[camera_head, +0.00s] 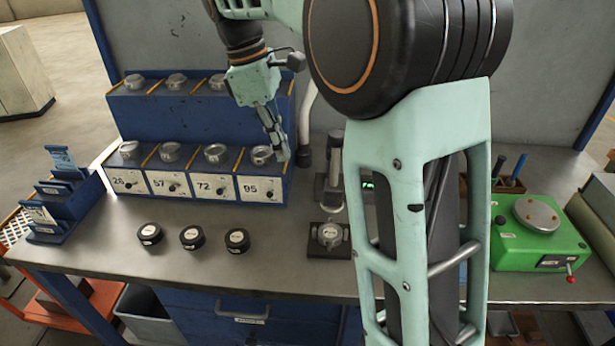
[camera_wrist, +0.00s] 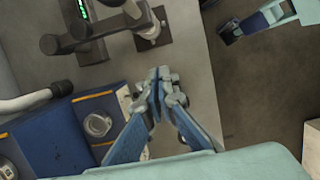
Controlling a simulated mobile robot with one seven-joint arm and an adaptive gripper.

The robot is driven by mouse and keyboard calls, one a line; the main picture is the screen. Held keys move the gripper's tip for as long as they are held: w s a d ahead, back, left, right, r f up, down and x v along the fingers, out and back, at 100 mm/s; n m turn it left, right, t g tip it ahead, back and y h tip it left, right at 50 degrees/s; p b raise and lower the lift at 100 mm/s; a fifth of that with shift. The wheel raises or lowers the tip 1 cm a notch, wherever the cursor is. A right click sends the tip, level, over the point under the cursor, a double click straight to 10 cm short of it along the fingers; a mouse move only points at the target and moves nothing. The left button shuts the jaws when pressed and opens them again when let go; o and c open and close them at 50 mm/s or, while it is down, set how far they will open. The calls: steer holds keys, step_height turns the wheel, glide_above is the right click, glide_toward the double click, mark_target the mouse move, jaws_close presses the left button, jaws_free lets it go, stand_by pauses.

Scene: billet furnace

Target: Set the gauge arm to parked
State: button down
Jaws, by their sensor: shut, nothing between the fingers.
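My gripper (camera_head: 278,150) is shut and empty. It hangs above the right end of the blue rack in the head view; its fingers also show in the wrist view (camera_wrist: 158,80). A gauge stand (camera_head: 334,180) with a green display stands on the bench right of the gripper, partly hidden behind my arm. In the wrist view, the stand's dark horizontal bar (camera_wrist: 85,30) and paler parts lie beyond the fingertips, apart from them. Which part is the gauge arm, and its exact setting, I cannot tell. A dark block with a round metal piece (camera_head: 330,235) sits in front of the stand.
The blue rack (camera_head: 200,185) has numbered bays 26, 57, 72 and 95. Several dark round pucks (camera_head: 192,237) lie before it. A green device (camera_head: 540,235) stands at right. A small blue card holder (camera_head: 60,200) stands at left. The front bench strip is mostly clear.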

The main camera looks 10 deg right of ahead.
steer(key=s+d+f, duration=0.2)
steer(key=d+f, duration=0.4)
steer(key=f, duration=0.3)
steer(key=shift+f, duration=0.25)
steer(key=shift+d, duration=0.15)
